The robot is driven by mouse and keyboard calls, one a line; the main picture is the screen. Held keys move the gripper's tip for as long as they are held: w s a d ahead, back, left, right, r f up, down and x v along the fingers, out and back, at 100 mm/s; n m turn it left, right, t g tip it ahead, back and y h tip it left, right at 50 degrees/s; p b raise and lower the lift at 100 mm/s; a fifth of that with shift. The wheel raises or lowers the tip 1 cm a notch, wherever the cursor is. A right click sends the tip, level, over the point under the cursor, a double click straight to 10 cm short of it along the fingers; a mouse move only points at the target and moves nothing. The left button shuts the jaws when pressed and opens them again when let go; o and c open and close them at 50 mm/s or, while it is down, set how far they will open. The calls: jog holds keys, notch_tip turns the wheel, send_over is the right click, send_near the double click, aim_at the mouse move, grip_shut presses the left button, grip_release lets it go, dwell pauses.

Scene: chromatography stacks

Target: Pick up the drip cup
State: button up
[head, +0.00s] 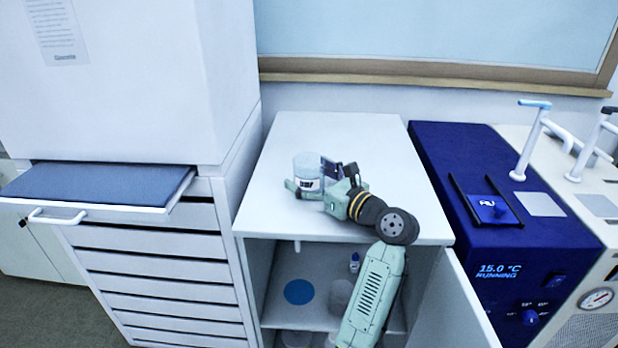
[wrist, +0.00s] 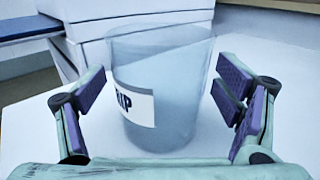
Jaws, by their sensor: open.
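The drip cup (head: 307,168) is a clear, pale blue cup with a white label in dark print. It stands upright on the white cabinet top in the head view. Gaps show between both pads and the cup wall. In the head view my gripper (head: 307,184) is beside the cup, and part of the cup's lower side is hidden by it.
The cabinet top (head: 350,130) is otherwise clear. Below it, the open cabinet holds a blue disc (head: 299,292), a small bottle (head: 354,263) and cups. A white drawer unit (head: 165,280) with one drawer pulled out stands left. A dark blue chiller (head: 470,160) stands right.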

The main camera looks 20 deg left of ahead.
jog(key=shift+w+a, duration=0.15)
jog(key=shift+a, duration=0.15)
jog(key=shift+c, duration=0.2)
jog(key=c, duration=1.2)
